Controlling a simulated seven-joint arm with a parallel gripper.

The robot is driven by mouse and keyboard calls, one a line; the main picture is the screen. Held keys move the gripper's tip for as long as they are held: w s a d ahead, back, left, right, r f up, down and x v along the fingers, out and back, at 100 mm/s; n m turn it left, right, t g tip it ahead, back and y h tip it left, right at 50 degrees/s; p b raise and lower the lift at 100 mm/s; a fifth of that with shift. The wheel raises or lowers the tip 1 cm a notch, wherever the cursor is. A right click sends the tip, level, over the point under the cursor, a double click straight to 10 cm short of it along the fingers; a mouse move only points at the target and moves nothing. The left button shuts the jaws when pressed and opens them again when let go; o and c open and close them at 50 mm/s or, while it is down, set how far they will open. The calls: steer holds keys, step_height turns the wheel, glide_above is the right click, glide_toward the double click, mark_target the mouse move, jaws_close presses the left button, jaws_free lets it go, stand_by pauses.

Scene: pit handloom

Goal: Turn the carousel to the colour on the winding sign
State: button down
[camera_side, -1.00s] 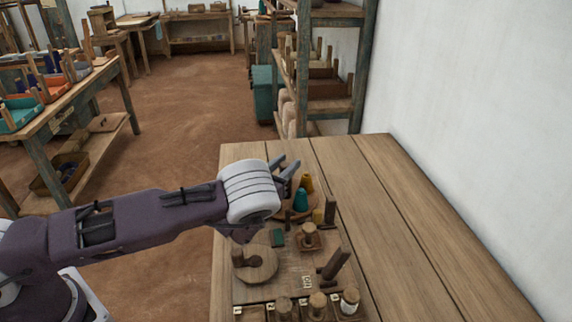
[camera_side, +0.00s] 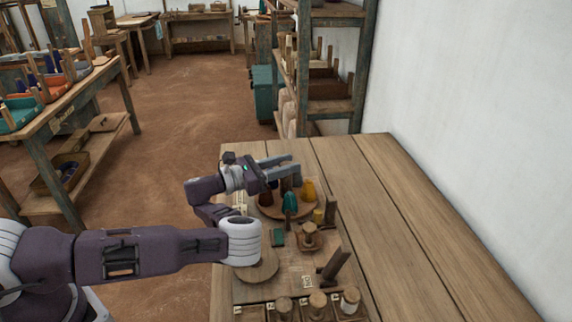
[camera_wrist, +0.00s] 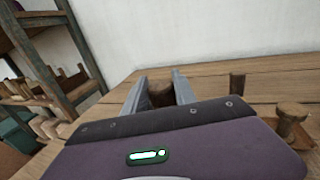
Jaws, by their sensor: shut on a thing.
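The carousel (camera_side: 270,212) is a round wooden disc on the board, carrying a yellow-orange cone (camera_side: 308,190) at right, a teal cone (camera_side: 289,203) at front and a dark red cone (camera_side: 265,197) at left. My gripper (camera_side: 294,169) is over the carousel's far part. In the wrist view, my gripper (camera_wrist: 158,78) is shut on a brown wooden knob (camera_wrist: 160,93) between its fingers. In the side view the fingers mostly hide that knob. A small dark green plate (camera_side: 277,238) lies in front of the carousel; I cannot tell whether it is the winding sign.
A wooden peg on a square base (camera_side: 309,237), a yellow piece (camera_side: 317,216) and upright posts (camera_side: 336,264) stand close at the front right. The table's right side (camera_side: 400,230) is clear up to the white wall.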

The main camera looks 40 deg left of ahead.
steer(key=shift+r, duration=0.2)
steer(key=c, duration=1)
jaws_free()
steer(key=shift+f, duration=0.1)
steer(key=v, duration=0.6)
steer(key=shift+a+f, duration=0.1)
steer(key=shift+f, duration=0.05)
steer(key=shift+s+a, duration=0.1)
steer(key=shift+s, duration=0.35)
